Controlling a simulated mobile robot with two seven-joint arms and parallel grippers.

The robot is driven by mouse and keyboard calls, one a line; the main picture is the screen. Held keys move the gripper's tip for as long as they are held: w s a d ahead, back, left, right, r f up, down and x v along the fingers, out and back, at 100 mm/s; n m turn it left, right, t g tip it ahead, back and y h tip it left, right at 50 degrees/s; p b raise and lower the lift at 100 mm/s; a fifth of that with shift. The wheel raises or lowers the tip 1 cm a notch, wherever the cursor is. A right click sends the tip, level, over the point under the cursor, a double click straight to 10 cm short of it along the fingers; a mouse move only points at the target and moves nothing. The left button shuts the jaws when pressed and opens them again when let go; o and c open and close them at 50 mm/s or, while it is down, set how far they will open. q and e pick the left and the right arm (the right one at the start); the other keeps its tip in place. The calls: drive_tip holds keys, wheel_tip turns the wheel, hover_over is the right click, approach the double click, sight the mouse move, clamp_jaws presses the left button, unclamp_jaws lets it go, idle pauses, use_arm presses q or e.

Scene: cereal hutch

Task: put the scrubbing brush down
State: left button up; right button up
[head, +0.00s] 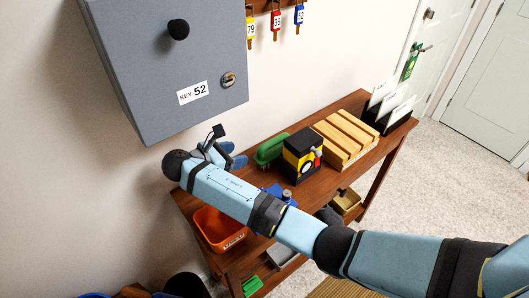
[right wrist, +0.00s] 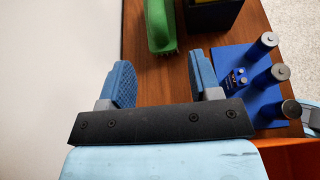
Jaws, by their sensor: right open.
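The green scrubbing brush (head: 271,150) rests on the wooden table top near the wall, and nothing holds it. In the right wrist view the brush (right wrist: 160,28) lies just beyond my fingertips, with its bristles showing at its near end. My right gripper (head: 232,153) is open and empty, to the left of the brush. In the right wrist view its two blue fingers (right wrist: 164,72) are wide apart, with bare wood between them. My left gripper is not in view.
A grey cabinet (head: 165,70) marked KEY 52 hangs above the table's left end. A black and yellow box (head: 301,157), a slatted wooden block (head: 346,138) and a letter rack (head: 391,110) stand to the right. A blue peg base (right wrist: 245,72) and an orange bin (head: 218,232) are nearby.

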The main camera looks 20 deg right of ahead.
sight(264, 149)
drive_tip(key=x, duration=0.7)
drive_tip(key=shift+d+f, duration=0.1)
drive_tip(key=shift+d, duration=0.15)
drive_tip(key=b+x, duration=0.1)
drive_tip(key=x, duration=0.4)
drive_tip(key=shift+w+d+f, duration=0.1)
drive_tip(key=shift+w+f, duration=0.15)
drive_tip(key=shift+f, duration=0.05)
clamp_jaws()
